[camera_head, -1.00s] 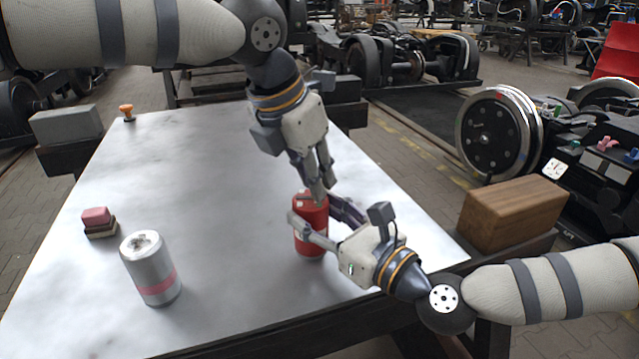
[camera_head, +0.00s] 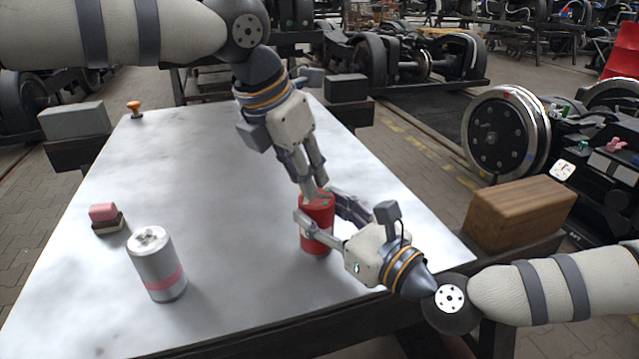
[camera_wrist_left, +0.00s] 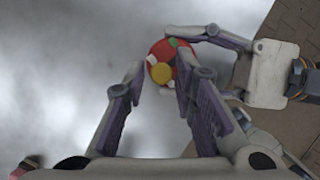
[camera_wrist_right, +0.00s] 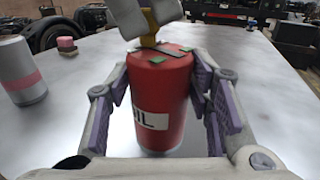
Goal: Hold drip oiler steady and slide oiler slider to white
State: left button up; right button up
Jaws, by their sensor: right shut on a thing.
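The drip oiler is a red can (camera_head: 317,241) standing upright at the table's front right; its white label reads "IL" in the right wrist view (camera_wrist_right: 150,121). My right gripper (camera_head: 325,222) is shut around its sides. On its top, a yellow knob, apparently the oiler slider (camera_wrist_left: 160,73), shows with green and white marks in the left wrist view. My left gripper (camera_head: 312,192) points down over the top, its fingertips apart on either side of the knob. Whether they touch it I cannot tell. The fingers partly hide the top, and the slider's exact position is unclear.
A silver can with a pink band (camera_head: 157,266) and a pink-topped block (camera_head: 105,217) are on the left of the white table (camera_head: 215,190). An orange knob (camera_head: 134,107) is at the far left. A wooden block (camera_head: 520,213) stands right of the table. The table's middle is clear.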

pick_arm(q)
jog(key=shift+o, duration=0.5)
jog(key=v, duration=1.2)
pick_arm(e)
jog(key=o, duration=1.3)
pick_arm(q)
jog(key=shift+d, duration=0.1)
